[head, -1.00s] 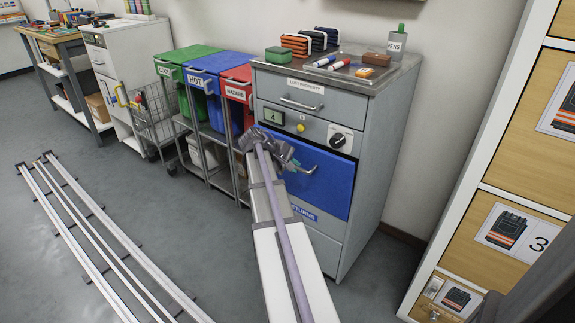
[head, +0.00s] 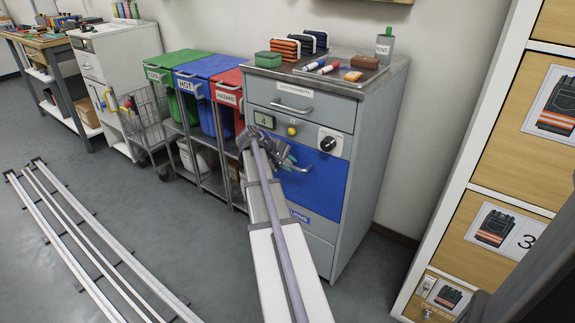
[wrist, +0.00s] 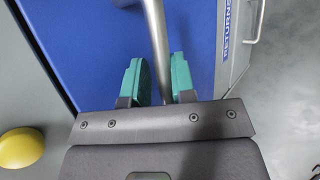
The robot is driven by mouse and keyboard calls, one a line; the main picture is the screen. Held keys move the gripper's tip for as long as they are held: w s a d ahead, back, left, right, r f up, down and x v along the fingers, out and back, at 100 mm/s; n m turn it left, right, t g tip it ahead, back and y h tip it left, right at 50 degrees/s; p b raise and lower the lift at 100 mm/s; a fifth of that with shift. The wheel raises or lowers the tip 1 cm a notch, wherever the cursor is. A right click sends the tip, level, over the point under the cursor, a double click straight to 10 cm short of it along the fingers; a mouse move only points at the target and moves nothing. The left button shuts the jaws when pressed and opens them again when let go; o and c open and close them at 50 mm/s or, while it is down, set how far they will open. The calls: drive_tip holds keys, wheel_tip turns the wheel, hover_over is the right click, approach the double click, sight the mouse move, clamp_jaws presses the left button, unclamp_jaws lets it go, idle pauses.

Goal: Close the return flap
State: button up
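The return flap (head: 322,186) is the blue panel on the front of the grey cabinet. It looks close to flat against the front; I cannot tell whether a small gap is left. Its metal handle (head: 303,168) sticks out near the top. My gripper (head: 288,160) is at the left part of the handle and hides some of it. In the wrist view, the handle bar (wrist: 155,40) runs between the two green finger pads of my gripper (wrist: 159,80), which are close together on either side of it. The blue flap (wrist: 85,45) lies behind.
Above the flap are a display (head: 264,120), a yellow button (head: 292,131) and a black knob (head: 328,144). Green (head: 180,75), blue (head: 207,80) and red (head: 228,90) bins stand left of the cabinet. A wooden-fronted locker (head: 508,190) stands at right. Floor rails (head: 90,250) lie at left.

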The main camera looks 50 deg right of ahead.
drive_tip(key=p+v, duration=0.7)
drive_tip(key=v, duration=0.3)
drive_tip(key=shift+a+r+p, duration=0.25)
drive_tip(key=shift+a+p, duration=0.05)
drive_tip(key=shift+p, duration=0.05)
drive_tip(key=shift+w, duration=0.1)
